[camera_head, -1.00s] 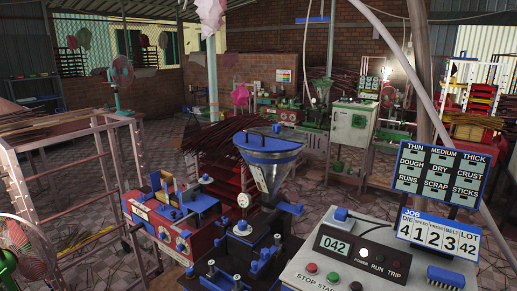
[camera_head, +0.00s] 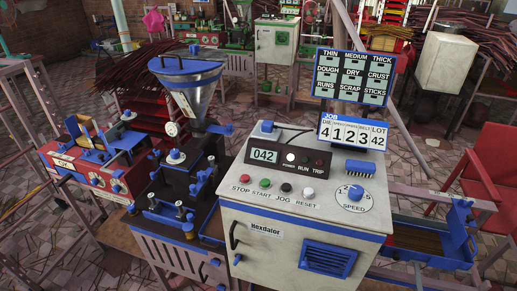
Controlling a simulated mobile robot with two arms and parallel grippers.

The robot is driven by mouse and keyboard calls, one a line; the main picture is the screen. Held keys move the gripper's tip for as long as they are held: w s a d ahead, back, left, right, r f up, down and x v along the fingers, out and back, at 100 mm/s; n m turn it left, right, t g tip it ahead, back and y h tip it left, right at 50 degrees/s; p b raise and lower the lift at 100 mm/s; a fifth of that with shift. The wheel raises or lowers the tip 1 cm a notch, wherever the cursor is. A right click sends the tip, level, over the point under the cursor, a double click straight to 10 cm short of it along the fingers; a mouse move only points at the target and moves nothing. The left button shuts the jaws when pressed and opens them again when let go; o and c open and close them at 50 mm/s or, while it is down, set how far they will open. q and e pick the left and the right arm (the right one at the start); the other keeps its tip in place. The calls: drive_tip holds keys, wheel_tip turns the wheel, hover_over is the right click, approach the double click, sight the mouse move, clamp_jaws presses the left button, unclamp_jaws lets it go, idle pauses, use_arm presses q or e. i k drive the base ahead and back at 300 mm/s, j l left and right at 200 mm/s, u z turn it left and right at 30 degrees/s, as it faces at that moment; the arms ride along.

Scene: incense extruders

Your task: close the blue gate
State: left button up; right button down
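Neither of my grippers shows in the head view. A metal cone hopper (camera_head: 190,95) with a blue rim stands on the dark extruder (camera_head: 180,180), left of centre. A blue piece (camera_head: 219,129) sticks out to the right at the hopper's lower neck; it may be the blue gate, but I cannot tell for sure, nor whether it is open or shut. A blue-edged tray (camera_head: 160,222) with small dark posts sits at the extruder's front.
A grey control cabinet (camera_head: 262,210) with buttons and a speed dial stands right of the extruder. Sign boards (camera_head: 354,75) rise behind it. A red and blue machine (camera_head: 85,175) is at left. A blue-framed bin (camera_head: 430,240) and red chair (camera_head: 495,165) are at right.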

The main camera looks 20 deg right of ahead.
sight(228, 130)
drive_tip(key=i+j, duration=0.2)
drive_tip(key=j, duration=0.15)
drive_tip(key=i+j+z, duration=0.15)
drive_tip(key=i+j, duration=0.3)
drive_tip(key=j, duration=0.25)
drive_tip(key=z, duration=0.05)
